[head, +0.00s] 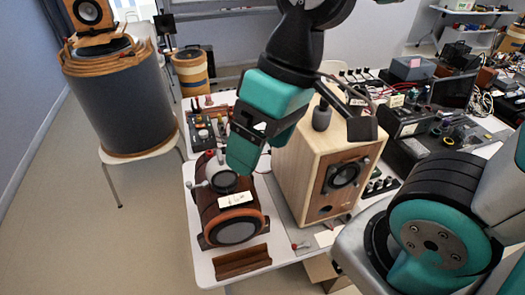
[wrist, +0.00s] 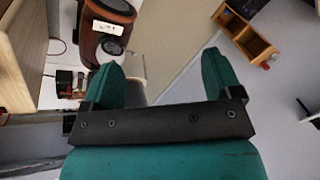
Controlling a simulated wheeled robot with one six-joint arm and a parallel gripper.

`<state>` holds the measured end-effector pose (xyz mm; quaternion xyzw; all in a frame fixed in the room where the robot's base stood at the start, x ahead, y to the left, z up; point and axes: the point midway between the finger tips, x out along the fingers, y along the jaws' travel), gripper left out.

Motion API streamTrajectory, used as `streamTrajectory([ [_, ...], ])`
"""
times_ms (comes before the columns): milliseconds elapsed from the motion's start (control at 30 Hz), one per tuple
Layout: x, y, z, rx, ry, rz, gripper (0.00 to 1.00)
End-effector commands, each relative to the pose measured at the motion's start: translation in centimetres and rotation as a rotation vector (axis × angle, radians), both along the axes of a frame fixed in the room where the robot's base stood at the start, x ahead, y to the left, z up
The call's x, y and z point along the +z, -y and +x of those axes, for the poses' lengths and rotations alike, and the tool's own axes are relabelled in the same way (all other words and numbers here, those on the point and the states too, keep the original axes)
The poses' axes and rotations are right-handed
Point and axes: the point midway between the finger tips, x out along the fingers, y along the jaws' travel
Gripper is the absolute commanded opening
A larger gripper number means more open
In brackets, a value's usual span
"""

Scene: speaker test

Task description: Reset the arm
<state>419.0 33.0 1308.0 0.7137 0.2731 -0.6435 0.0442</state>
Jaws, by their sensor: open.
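My gripper (head: 245,150) hangs above the white table in the head view, in front of the wooden speaker box. In the wrist view its two teal fingers (wrist: 160,78) stand wide apart with nothing held between them. A reddish-brown cylindrical speaker (head: 225,224) lies on the table just below the gripper, partly hidden by it in the head view. It also shows at the top left of the wrist view (wrist: 111,10). The light wooden speaker box (head: 300,178) stands to the right, close behind the arm.
The white table (head: 204,268) has a wooden stand (head: 243,263) at its front edge. A large grey drum-shaped speaker (head: 122,108) stands on a white stool at left. Electronics (head: 408,120) crowd the table at right. The floor (head: 70,240) at front left is clear.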

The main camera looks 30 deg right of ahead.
Motion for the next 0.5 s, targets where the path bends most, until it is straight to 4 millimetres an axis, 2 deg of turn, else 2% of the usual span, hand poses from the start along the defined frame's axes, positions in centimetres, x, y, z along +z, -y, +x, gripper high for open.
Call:
streamTrajectory([
  [33,-0.1,-0.7,-1.2,0.082,0.017,0.012,0.84],
  [133,-0.3,-1.3,-2.1,0.156,0.032,0.024,0.84],
  [367,-0.3,-1.3,-2.1,0.158,0.034,0.024,0.84],
  [500,-1.6,-1.3,-2.0,0.157,0.033,0.023,0.84],
])
